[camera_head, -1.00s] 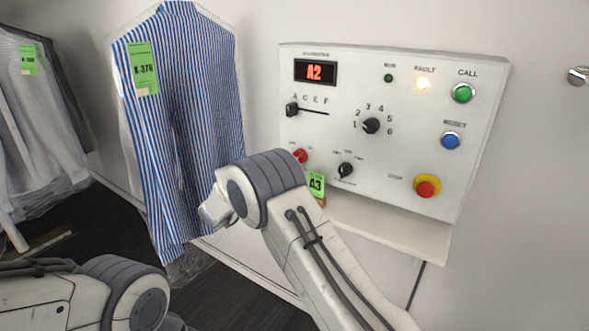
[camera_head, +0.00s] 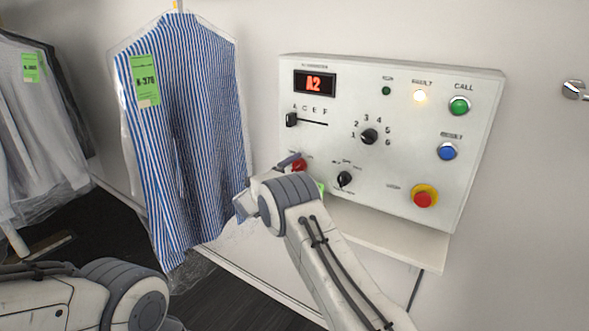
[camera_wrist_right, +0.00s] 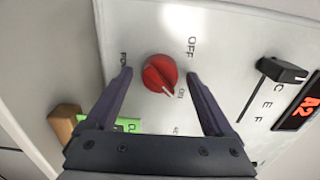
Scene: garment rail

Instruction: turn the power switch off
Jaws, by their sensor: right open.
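The power switch is a red rotary knob (camera_head: 299,165) at the lower left of the white control panel (camera_head: 430,130). In the right wrist view the red knob (camera_wrist_right: 160,74) is large, its pointer aimed at the ON label (camera_wrist_right: 180,93); the OFF label (camera_wrist_right: 191,47) is above and to the right. My right gripper (camera_wrist_right: 159,75) is open, with one finger on each side of the knob. Gaps show between fingers and knob, so it does not grip it. In the head view a dark fingertip (camera_head: 289,160) shows beside the knob. My left gripper is out of view.
A black slider (camera_wrist_right: 283,70) and a lit A2 display (camera_head: 315,83) are near the switch. A green tag (camera_wrist_right: 122,125) and a wooden piece (camera_wrist_right: 64,122) lie close to the gripper. A bagged striped shirt (camera_head: 185,130) hangs left of the panel.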

